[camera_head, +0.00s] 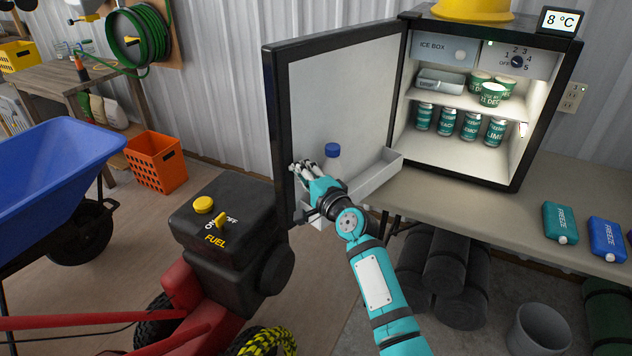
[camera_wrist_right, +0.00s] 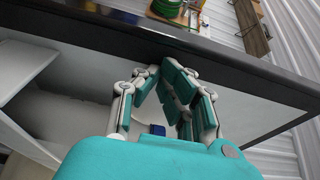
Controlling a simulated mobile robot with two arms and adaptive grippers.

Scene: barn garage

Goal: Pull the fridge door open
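The small black fridge (camera_head: 523,174) stands on a bench, and its door (camera_head: 345,89) is swung wide open to the left. The white inner side of the door faces me. My right gripper (camera_head: 300,168) is at this inner side, near the lower free edge. In the right wrist view its fingertips (camera_wrist_right: 160,69) lie close together near the dark door edge (camera_wrist_right: 225,67), with nothing seen between them. Contact with the door cannot be made out. A blue-capped bottle (camera_head: 332,151) stands in the door shelf (camera_head: 375,177) behind my gripper. My left gripper is not in view.
Cans (camera_head: 471,126) and tubs (camera_head: 492,94) stand inside the lit fridge. Ice packs (camera_head: 560,222) lie on the bench (camera_head: 470,197). A black and red fuel machine (camera_head: 225,240) stands close to the left of the door. Dark rolls (camera_head: 445,262) lie under the bench.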

